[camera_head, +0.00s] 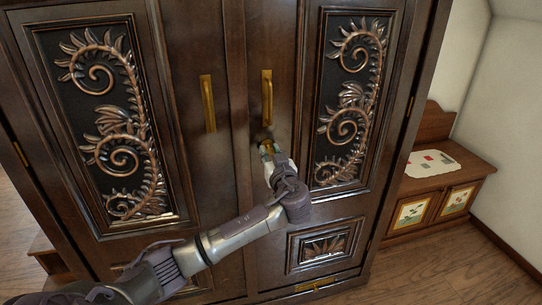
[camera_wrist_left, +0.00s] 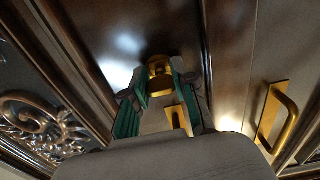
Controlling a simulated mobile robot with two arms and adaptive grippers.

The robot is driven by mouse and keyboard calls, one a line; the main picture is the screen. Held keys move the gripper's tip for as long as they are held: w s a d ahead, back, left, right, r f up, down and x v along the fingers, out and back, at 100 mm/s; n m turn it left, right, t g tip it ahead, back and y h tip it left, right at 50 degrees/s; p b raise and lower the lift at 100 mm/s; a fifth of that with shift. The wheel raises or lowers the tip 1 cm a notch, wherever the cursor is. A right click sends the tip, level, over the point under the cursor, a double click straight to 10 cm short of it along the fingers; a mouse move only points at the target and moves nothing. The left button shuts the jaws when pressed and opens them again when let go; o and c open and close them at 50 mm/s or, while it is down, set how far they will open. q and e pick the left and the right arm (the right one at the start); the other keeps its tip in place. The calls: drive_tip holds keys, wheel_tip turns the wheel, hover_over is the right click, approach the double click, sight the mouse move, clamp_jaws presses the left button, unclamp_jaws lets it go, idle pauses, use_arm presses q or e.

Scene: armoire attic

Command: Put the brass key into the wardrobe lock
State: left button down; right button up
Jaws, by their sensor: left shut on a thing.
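The dark wooden wardrobe (camera_head: 237,215) stands in front of me with both doors shut. Its brass lock (camera_head: 263,137) sits on the right door below the handle; in the left wrist view the lock (camera_wrist_left: 160,72) shows just beyond the fingertips. My left gripper (camera_head: 267,149) is at the lock, its fingers pointing at the door. My right gripper is not in view.
Two upright brass handles, the left (camera_head: 207,104) and the right (camera_head: 267,97), stick out from the doors above the lock. Carved panels (camera_head: 112,125) flank them. A low wooden cabinet (camera_head: 440,185) with a patterned cloth stands right of the wardrobe. Wooden floor (camera_head: 460,265) is clear at lower right.

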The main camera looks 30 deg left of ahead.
use_arm(q)
drive_tip(key=c, duration=0.8)
unclamp_jaws()
drive_tip(key=shift+c, duration=0.2)
drive_tip(key=v, duration=0.8)
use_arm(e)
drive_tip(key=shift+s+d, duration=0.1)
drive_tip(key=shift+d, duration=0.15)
